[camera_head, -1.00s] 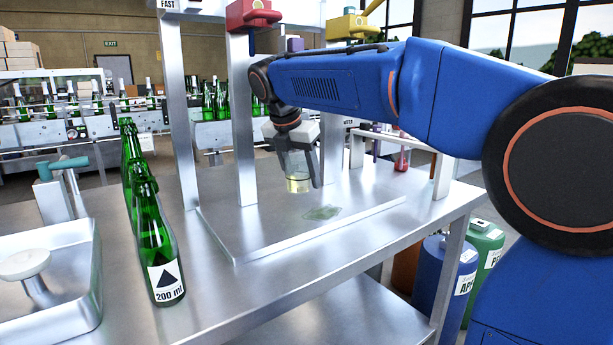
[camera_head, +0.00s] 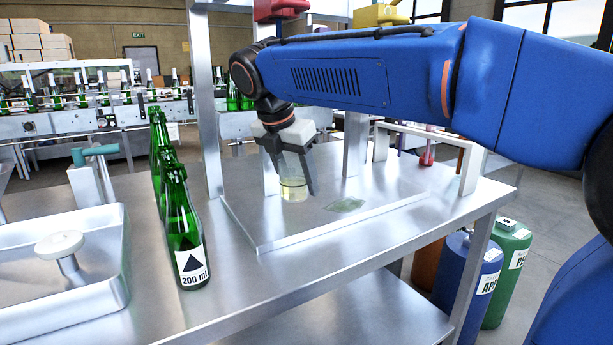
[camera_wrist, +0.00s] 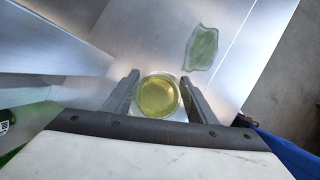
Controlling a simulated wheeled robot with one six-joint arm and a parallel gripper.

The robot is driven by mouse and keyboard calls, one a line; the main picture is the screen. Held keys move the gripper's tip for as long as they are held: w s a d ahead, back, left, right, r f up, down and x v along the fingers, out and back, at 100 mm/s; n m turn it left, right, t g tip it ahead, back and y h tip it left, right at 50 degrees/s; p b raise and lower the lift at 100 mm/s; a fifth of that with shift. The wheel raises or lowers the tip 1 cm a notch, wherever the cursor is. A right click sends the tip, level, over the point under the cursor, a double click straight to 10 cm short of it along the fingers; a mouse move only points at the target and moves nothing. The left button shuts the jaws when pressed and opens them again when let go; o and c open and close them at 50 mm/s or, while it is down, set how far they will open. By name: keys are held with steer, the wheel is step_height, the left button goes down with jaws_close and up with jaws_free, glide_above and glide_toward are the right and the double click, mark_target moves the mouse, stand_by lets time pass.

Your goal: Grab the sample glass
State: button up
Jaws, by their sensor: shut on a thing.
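The sample glass (camera_head: 293,188) is clear and holds a pale yellow liquid in its lower part. My gripper (camera_head: 296,180) is shut on it, with one finger on each side, above the raised metal plate of the stand. In the wrist view the glass (camera_wrist: 159,96) shows from above as a round yellow disc between the two fingers of my gripper (camera_wrist: 158,98). The glass looks upright. I cannot tell how far its base is from the plate.
A green puddle (camera_head: 345,205) lies on the plate right of the glass. Several green bottles (camera_head: 184,230) stand in a row at the left, beside a metal tray (camera_head: 122,262). Metal posts (camera_head: 207,100) rise behind my gripper. A white rack (camera_head: 470,165) stands at the right.

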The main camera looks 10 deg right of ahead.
mark_target(285, 184)
steer(key=shift+s+a, duration=1.35)
steer(key=shift+a, duration=0.2)
steer(key=shift+s, duration=0.1)
